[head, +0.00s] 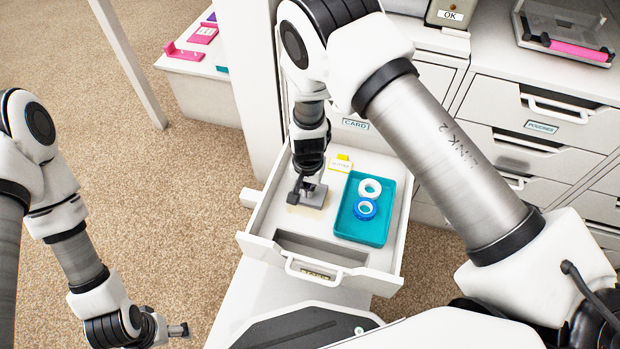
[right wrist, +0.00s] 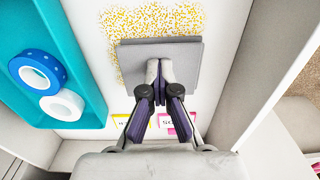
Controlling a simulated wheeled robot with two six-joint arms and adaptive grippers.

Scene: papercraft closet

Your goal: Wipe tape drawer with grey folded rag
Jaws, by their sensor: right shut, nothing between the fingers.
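The tape drawer (head: 262,240) is pulled open below the drawer labelled CARD. The grey folded rag (head: 317,197) lies flat on its floor, left of the teal tray; it also shows in the right wrist view (right wrist: 193,68). Yellow specks (right wrist: 155,20) are scattered on the floor along the rag's edge, some beside it. My right gripper (head: 305,190) points down into the drawer. Its fingers are shut, with their tips over the rag, seemingly touching its top, nothing gripped. My left gripper (head: 180,330) is outside the drawer at the lower left; its fingers are too unclear to judge.
The teal tray (head: 372,235) in the drawer holds a white tape roll (head: 370,188) and a blue one (head: 365,209). Drawer walls enclose the gripper. Closed drawers (head: 530,110) stand right.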

